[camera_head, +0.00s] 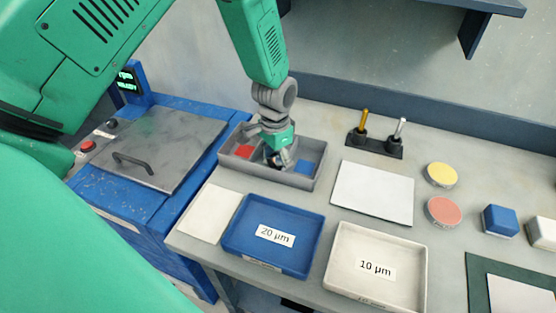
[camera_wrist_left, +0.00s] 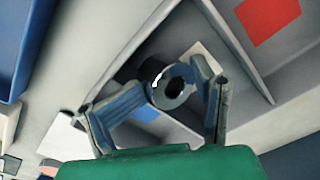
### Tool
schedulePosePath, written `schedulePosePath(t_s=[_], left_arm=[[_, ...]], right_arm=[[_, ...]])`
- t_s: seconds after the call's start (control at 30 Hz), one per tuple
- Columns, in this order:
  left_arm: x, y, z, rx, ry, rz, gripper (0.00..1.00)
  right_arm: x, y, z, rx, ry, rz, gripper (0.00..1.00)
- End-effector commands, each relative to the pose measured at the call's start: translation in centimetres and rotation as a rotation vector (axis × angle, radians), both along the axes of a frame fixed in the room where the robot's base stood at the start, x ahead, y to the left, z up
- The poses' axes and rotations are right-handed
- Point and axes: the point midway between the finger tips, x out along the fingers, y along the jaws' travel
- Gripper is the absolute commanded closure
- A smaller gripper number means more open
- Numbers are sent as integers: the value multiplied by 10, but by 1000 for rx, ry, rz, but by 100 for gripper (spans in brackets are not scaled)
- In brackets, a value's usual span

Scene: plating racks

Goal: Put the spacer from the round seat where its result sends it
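A dark grey ring-shaped spacer (camera_wrist_left: 173,86) shows in the left wrist view with its hole facing the camera. My left gripper (camera_head: 279,160) reaches down into the divided grey tray (camera_head: 262,176), in its middle part between a red square (camera_head: 244,152) and a blue square (camera_head: 304,167). In the left wrist view, its fingers (camera_wrist_left: 177,84) sit on either side of the spacer and appear to touch it. I cannot tell whether the spacer still rests on the tray floor. I cannot make out a round seat. My right gripper is out of view.
A blue 20 µm tray (camera_head: 231,238) and a white 10 µm tray (camera_head: 333,277) stand in front, both empty. A white sheet (camera_head: 373,192), a pin stand (camera_head: 374,146), yellow disc (camera_head: 440,174), salmon disc (camera_head: 443,211) and blue block (camera_head: 499,220) lie right. A lidded blue machine (camera_head: 160,150) stands left.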

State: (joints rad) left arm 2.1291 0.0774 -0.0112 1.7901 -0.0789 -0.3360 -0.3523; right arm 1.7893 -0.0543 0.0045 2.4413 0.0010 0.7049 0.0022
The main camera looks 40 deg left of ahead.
Motion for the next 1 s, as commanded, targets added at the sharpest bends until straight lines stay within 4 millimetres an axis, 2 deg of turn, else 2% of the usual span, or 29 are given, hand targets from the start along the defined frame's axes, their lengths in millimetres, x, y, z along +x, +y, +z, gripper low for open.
schedulePosePath(t_s=[0.03, 0.5, 0.73, 0.87, 1.0], left_arm=[[-5, 3, -6, 3, 12, 2, 54], [-5, -10, 1, 10, 4, 0, 54], [-4, -8, 4, 7, 1, 0, 54], [-4, -7, 17, 5, -1, 1, 54], [-3, -7, 45, 5, -5, 1, 54]], right_arm=[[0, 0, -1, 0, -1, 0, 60], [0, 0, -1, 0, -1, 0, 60], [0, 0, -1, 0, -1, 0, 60], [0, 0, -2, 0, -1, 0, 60], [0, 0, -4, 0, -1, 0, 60]])
